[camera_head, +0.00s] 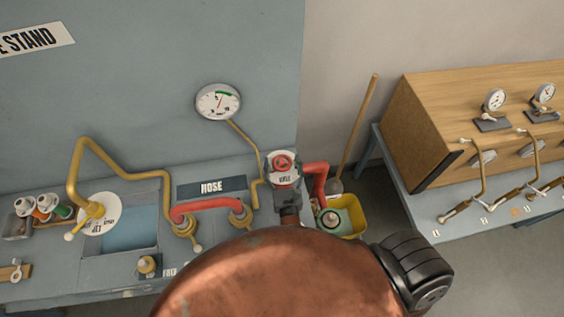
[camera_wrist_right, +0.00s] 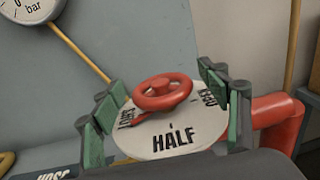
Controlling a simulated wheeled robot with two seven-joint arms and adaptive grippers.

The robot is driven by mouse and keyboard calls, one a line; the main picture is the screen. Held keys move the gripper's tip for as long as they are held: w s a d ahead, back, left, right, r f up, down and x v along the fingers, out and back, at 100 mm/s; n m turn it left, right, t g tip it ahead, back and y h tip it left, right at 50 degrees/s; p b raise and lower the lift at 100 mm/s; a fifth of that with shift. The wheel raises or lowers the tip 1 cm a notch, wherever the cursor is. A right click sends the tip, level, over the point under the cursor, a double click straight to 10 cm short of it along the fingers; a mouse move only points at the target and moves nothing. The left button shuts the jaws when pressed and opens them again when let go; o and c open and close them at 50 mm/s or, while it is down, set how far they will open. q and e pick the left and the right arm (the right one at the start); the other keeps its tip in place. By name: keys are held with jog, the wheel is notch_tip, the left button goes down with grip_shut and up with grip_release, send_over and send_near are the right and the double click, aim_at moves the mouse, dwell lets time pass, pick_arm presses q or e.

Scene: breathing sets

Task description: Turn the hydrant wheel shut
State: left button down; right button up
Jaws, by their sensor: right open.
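In the right wrist view the wheel (camera_wrist_right: 163,92) shows from close by. The dial (camera_wrist_right: 172,138) reads HALF at the front, with partly covered words at left and right. A red stub under the wheel points down-left. My right gripper (camera_head: 285,186) is at the wheel. Its green-padded fingers (camera_wrist_right: 160,88) are open, one on each side of the wheel, with visible gaps; contact with the dial's edge is unclear. My left gripper is not in view.
A red pipe (camera_head: 316,176) bends down beside the wheel, above a yellow bucket (camera_head: 352,222). A pressure gauge (camera_head: 218,102) is on the wall panel. A red hose (camera_head: 208,205) and brass pipe (camera_head: 122,165) lie left. A bench (camera_head: 450,218) with gauges stands right.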

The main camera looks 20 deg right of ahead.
jog(key=v, duration=1.1)
jog(key=shift+s, duration=0.4)
jog(key=shift+w+a, duration=0.1)
jog(key=shift+a, duration=0.05)
